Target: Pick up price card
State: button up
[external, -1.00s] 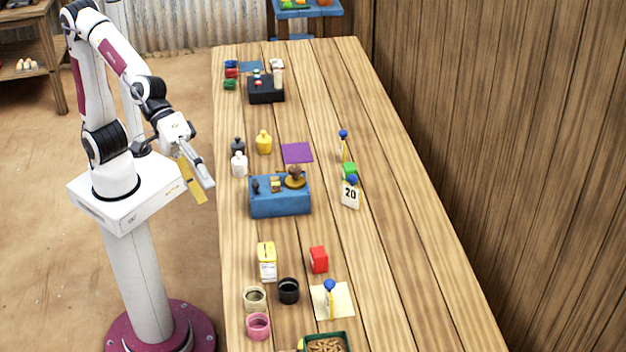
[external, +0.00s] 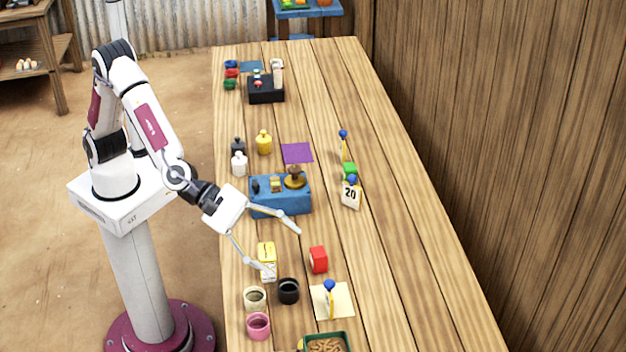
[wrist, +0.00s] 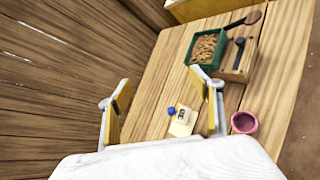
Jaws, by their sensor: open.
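One price card (external: 351,194), white with "20" and a blue ball at its top, stands on the table to the right of the blue scale box. Another blue-ball card (external: 329,300) stands on a cream mat near the front, seen nearly edge-on. A cream card with dark marks and a blue ball (wrist: 182,123) shows between my fingers in the wrist view; it appears to be the one on the mat. My gripper (external: 285,251) is open and empty, spread wide above the table near the yellow carton. It also shows in the wrist view (wrist: 160,90).
Near the gripper are a yellow-and-white carton (external: 267,262), a red block (external: 318,260), a black cup (external: 289,291), a beige cup (external: 254,298) and a pink cup (external: 258,326). The blue scale box (external: 281,202) stands behind. The table's right side is largely clear.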

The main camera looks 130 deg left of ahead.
jog(key=w+a+f+n+g+y, duration=0.1)
jog(key=a+f+n+y, duration=0.1)
jog(key=f+n, duration=0.25)
jog(key=w+a+f+n+y, duration=0.1)
jog(key=w+f+n+y, duration=0.1)
jog(key=f+n, duration=0.3)
jog(key=n+g+y, duration=0.3)
jog(key=n, duration=0.2)
send_near(327, 295)
jog(key=shift+w+a+f, duration=0.4)
jog(key=shift+w+f, duration=0.25)
jog(key=shift+w, duration=0.1)
jog(key=shift+s+a+f+n+y, duration=0.15)
jog(key=shift+f+n+y, duration=0.15)
jog(key=shift+y, duration=0.2)
jog(key=shift+x, duration=1.3)
jog(key=shift+r+x, duration=0.15)
jog(key=shift+x, duration=1.15)
jog(key=shift+r+x, duration=0.15)
jog(key=shift+x, duration=1.15)
